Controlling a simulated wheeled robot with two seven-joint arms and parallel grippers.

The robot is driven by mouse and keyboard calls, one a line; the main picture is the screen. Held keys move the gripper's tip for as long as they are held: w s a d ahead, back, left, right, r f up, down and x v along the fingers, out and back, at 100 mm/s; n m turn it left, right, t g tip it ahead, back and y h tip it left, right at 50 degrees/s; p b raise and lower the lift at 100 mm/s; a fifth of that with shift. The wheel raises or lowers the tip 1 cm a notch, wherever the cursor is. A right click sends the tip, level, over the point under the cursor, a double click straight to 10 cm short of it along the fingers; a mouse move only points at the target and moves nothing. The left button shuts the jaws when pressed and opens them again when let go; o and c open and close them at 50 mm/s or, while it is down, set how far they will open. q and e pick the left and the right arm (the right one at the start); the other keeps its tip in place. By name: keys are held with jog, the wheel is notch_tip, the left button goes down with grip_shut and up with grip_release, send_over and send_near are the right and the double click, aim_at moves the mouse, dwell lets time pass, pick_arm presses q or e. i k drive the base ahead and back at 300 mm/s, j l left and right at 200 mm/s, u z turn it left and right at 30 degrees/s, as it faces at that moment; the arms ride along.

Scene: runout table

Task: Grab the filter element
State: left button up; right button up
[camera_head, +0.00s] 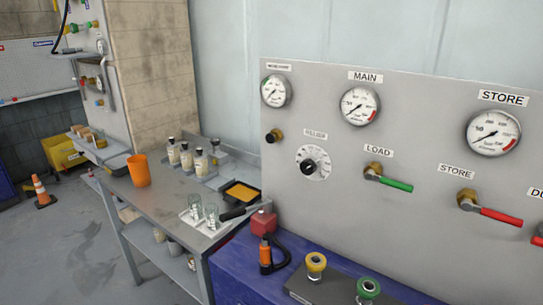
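I cannot tell for sure which thing is the filter element. A plain orange cylinder (139,170) stands upright on the left part of the grey runout table (157,205). In the front, a yellow-topped round part (316,264) and a green-topped round part (367,290) stand on a dark block on the blue bench (232,265); the green one is cut by the lower edge. Neither of my grippers is in view.
Several bottles (187,160), two clear glasses (211,215) and a black tray with orange contents (242,192) stand on the table. A red can (262,223) and an orange-black tool (266,252) are on the bench. A gauge panel (420,130) rises behind the bench.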

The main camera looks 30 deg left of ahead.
aim_at(161, 236)
jog(key=j+u, duration=0.1)
jog(key=u, duration=0.85)
jog(key=j+u, duration=0.15)
jog(key=u, duration=0.85)
jog(key=z, duration=0.35)
jog(key=i+j+z, duration=0.2)
jog(key=j+z, duration=0.15)
jog(key=i+j+z, duration=0.15)
jog(key=j+z, duration=0.2)
jog(key=i+j+z, duration=0.1)
jog(key=j+z, duration=0.6)
jog(key=j, duration=0.2)
jog(key=j+z, duration=0.1)
jog(key=j, duration=1.75)
